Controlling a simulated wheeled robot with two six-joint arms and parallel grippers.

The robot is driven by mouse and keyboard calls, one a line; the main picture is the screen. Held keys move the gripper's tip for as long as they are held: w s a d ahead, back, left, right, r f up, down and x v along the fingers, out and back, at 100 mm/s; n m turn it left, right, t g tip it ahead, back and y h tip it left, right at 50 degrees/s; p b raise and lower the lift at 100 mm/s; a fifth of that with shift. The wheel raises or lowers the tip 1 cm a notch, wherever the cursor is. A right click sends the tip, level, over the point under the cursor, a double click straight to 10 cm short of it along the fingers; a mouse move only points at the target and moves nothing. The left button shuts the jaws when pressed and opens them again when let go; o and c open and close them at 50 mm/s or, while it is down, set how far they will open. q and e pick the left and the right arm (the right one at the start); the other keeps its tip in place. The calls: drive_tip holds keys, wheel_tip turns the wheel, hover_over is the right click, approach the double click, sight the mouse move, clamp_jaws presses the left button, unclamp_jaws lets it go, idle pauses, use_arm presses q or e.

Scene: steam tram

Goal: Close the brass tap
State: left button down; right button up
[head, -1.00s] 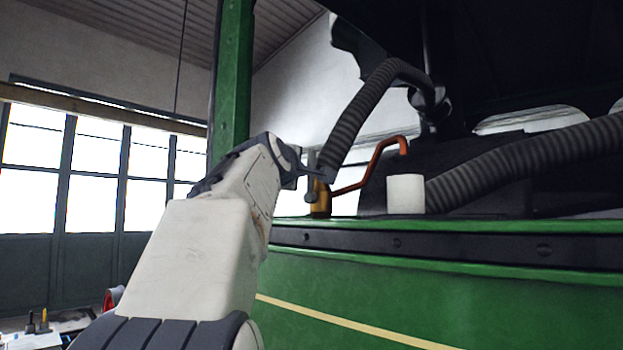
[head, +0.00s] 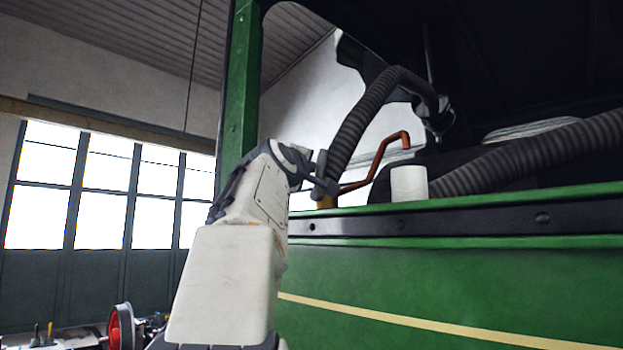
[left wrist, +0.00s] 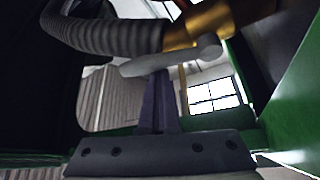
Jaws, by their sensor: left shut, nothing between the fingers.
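The brass tap (head: 327,202) stands on the green tram's ledge, with a red-brown bent pipe (head: 386,150) rising to its right. Its grey lever (head: 321,166) appears upright in the head view, partly hidden by my gripper. In the left wrist view, the lever (left wrist: 160,63) lies across the picture below the brass body (left wrist: 205,25). My left gripper (head: 312,183) is shut and empty at the lever. Its closed fingers (left wrist: 160,78) reach to the lever in the left wrist view; whether they touch it I cannot tell. My right gripper is not in view.
A white cylinder (head: 408,184) stands on the ledge right of the tap. A ribbed dark hose (head: 365,118) arches close behind the tap, and another hose lies to the right. A green post (head: 238,110) rises behind my left arm.

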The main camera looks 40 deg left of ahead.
use_arm(q)
drive_tip(key=shift+d+f+m+b, duration=0.25)
drive_tip(key=shift+d+b, duration=0.2)
drive_tip(key=shift+d, duration=0.5)
idle(0.3)
